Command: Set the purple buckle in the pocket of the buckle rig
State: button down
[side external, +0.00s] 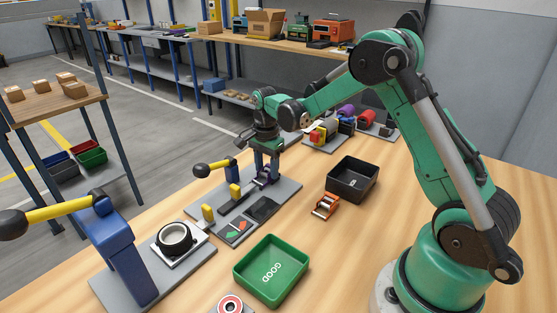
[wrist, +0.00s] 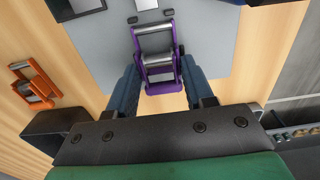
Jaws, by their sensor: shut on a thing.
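The purple buckle (wrist: 158,85), a purple frame with silvery bars, is between the two blue fingers of my gripper (wrist: 159,68) in the wrist view. My gripper is shut on it, one finger on each side. In the side view my gripper (side external: 266,172) points down over the grey base plate (side external: 285,194) of the buckle rig, and the buckle is small and partly covered there. The buckle is at or just above the plate; I cannot tell whether it touches. The pocket is not clearly visible under it. The rig's black-knobbed yellow lever (side external: 218,164) stands beside my gripper.
An orange buckle (side external: 325,206) lies right of the rig, near an open black bin (side external: 373,181). A green tray marked GOOD (side external: 242,273) stands in front. A second fixture with a blue lever post (side external: 118,250) is at left. Colored parts (side external: 345,113) stand behind.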

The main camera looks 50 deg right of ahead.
jog(key=shift+f, duration=0.1)
grip_release()
dwell(0.5)
jog(key=shift+r, duration=4.05)
